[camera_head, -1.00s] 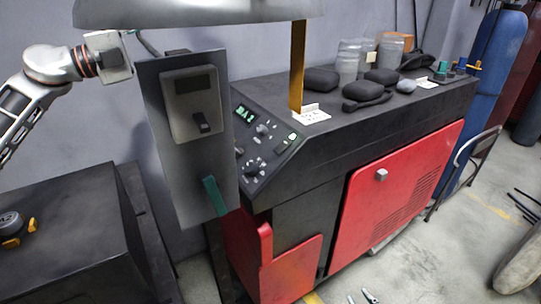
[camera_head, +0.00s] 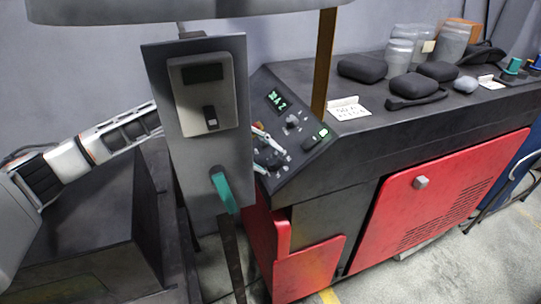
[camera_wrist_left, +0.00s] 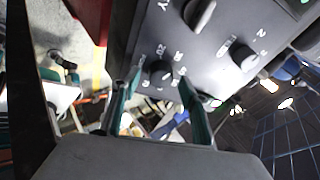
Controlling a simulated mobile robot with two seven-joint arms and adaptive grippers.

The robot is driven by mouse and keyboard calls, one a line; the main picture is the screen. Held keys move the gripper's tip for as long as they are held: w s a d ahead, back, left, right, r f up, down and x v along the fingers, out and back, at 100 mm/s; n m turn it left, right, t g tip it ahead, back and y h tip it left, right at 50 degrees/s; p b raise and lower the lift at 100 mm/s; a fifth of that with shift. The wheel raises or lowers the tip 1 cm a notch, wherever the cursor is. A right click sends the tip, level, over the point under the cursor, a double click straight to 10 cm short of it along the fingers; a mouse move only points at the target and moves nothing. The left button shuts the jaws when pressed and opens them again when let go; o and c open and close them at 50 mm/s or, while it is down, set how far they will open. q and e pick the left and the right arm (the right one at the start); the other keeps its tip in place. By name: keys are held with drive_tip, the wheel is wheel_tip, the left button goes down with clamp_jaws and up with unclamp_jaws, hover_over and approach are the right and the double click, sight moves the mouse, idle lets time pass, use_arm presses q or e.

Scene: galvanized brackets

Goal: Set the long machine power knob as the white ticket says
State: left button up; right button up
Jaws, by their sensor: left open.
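The long black-and-red machine (camera_head: 375,150) has a sloped control panel (camera_head: 318,143) at its left end, with a lit green display (camera_head: 276,100) and several knobs. A white ticket (camera_head: 347,108) stands on its top; its writing is too small to read surely. My left arm passes behind a grey post-mounted box, and my left gripper (camera_head: 268,143) shows partly at the panel. In the left wrist view, my open left gripper (camera_wrist_left: 157,84) has teal fingers on either side of a small dark knob (camera_wrist_left: 161,72); contact is unclear. Other knobs (camera_wrist_left: 200,16) (camera_wrist_left: 243,56) sit nearby.
The grey box (camera_head: 203,95) with a teal lever (camera_head: 222,190) stands in front of the panel's left side. Black pouches (camera_head: 413,85), jars (camera_head: 398,55) and a second white card (camera_head: 491,82) are on the machine top. A dark cabinet (camera_head: 75,250) is at lower left.

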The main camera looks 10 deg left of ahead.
use_arm(q)
drive_tip(key=shift+w+d+f, duration=0.15)
drive_tip(key=shift+d+f, duration=0.25)
drive_tip(key=shift+d, duration=0.05)
drive_tip(key=c, duration=1.1)
